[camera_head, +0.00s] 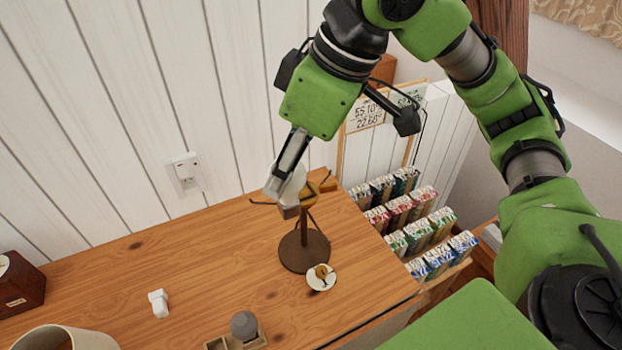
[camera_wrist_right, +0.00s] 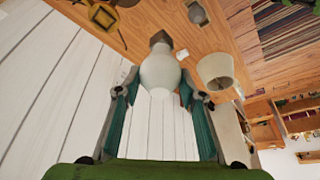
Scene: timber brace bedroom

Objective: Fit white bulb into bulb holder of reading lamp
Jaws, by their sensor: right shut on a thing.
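The white bulb (camera_wrist_right: 160,75) is held between the fingers of my right gripper (camera_wrist_right: 158,98), its grey-brown base pointing away from the palm. In the head view the right gripper (camera_head: 284,184) is above the desk, beside the top of the reading lamp, and partly hides the bulb. The reading lamp has a round dark base (camera_head: 304,252), a thin stem and a brass-coloured top with thin arms. It stands upright without a shade. The bulb's base is close to the lamp top; I cannot tell whether they touch. My left gripper is not in view.
A wall socket (camera_head: 184,171) is behind the desk. A white plug-like piece (camera_head: 158,303), a wooden tray (camera_head: 256,341) with a grey ball, a pale shade-like object (camera_head: 65,340) and a white disc (camera_head: 321,277) are on the desk. A rack of small boxes (camera_head: 415,225) stands right.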

